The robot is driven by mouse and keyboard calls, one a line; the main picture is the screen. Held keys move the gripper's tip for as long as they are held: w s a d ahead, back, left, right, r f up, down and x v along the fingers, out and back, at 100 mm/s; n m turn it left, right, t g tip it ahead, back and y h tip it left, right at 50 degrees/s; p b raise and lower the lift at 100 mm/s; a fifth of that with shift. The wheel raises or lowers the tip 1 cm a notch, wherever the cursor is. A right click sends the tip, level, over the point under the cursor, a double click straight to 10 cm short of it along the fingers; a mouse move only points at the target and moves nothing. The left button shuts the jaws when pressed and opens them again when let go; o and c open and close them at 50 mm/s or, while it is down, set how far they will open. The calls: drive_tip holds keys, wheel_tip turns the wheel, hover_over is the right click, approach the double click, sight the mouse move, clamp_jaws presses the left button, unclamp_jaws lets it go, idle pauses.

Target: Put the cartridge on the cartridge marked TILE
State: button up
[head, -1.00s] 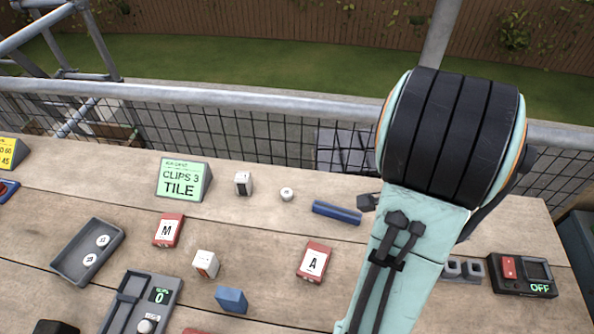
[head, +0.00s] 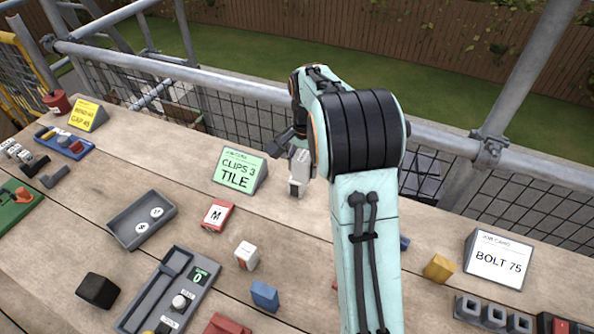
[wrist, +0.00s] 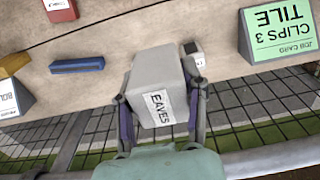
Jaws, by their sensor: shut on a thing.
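My gripper (wrist: 160,98) is shut on a grey block-shaped cartridge (wrist: 158,82) with a white label reading EAVES. In the head view the held cartridge (head: 301,160) shows beside my arm, above the back of the bench. A smaller white cartridge with a dark side (head: 295,188) stands on the bench just below it, right of the green card. It also shows in the wrist view (wrist: 196,57), partly hidden behind the held cartridge and a finger. I cannot read any marking on it, nor tell whether the two touch. The green job card (head: 238,170) reads CLIPS 3 TILE.
A blue bar (wrist: 77,66) lies near the back edge. A red M block (head: 217,215), a white block (head: 247,255), a blue block (head: 265,295) and a grey tray (head: 141,222) lie in front. A BOLT 75 card (head: 497,260) stands right. Railing and mesh run behind.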

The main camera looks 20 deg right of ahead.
drive_tip(key=w+f, duration=0.2)
drive_tip(key=w, duration=0.1)
drive_tip(key=w+d+f, duration=0.1)
drive_tip(key=w+f, duration=0.2)
drive_tip(key=w+d+f, duration=0.1)
drive_tip(key=w+f, duration=0.1)
drive_tip(key=w, duration=0.1)
drive_tip(key=shift+f, duration=0.4)
drive_tip(key=shift+w+d+f, duration=0.1)
drive_tip(key=shift+f, duration=1.5)
drive_tip(key=shift+f, duration=0.1)
drive_tip(key=o, duration=1.1)
drive_tip(key=shift+o, duration=0.2)
